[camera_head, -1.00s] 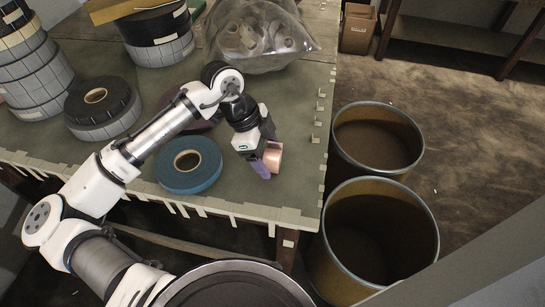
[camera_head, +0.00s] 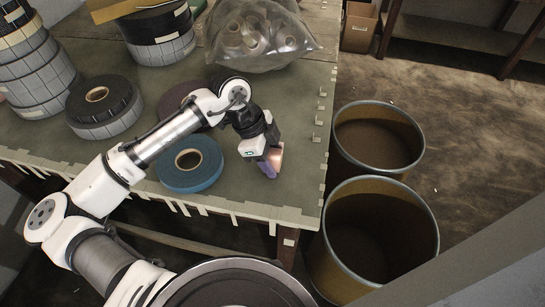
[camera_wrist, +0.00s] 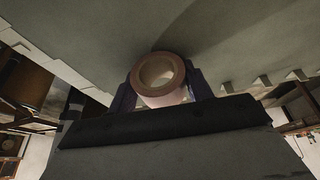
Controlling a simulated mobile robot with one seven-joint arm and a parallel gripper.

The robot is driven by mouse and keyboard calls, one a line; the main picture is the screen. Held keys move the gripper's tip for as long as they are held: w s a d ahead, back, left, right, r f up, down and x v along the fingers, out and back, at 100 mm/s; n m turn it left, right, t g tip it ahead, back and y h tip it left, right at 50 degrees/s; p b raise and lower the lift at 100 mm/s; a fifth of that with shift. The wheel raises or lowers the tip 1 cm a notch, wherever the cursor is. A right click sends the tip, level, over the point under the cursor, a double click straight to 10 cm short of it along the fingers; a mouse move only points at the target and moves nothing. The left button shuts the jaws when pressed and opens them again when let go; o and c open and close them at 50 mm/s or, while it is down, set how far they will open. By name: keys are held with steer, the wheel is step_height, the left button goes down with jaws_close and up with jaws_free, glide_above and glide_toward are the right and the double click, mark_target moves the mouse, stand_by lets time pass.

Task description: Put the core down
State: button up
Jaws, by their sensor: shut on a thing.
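The core (camera_head: 277,158) is a short, hollow, copper-pink tube. My gripper (camera_head: 271,166) is shut on it, over the right front part of the green table (camera_head: 235,192). In the wrist view the core (camera_wrist: 160,76) sits between the two dark fingers, its open ring end facing up in the picture. The fingers hide part of its sides. The core is close to the table top; I cannot tell whether it touches it.
A blue tape roll (camera_head: 190,165) lies left of my gripper. A clear bag of cores (camera_head: 262,36) lies at the back. Stacked rolls (camera_head: 35,75) stand at the left. Two open drums, one nearer (camera_head: 373,245) and one farther (camera_head: 378,137), stand on the floor beyond the table's right edge.

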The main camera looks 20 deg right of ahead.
mark_target(271, 152)
steer(key=shift+r, duration=0.1)
step_height(271, 152, up, 20)
stand_by(0.4)
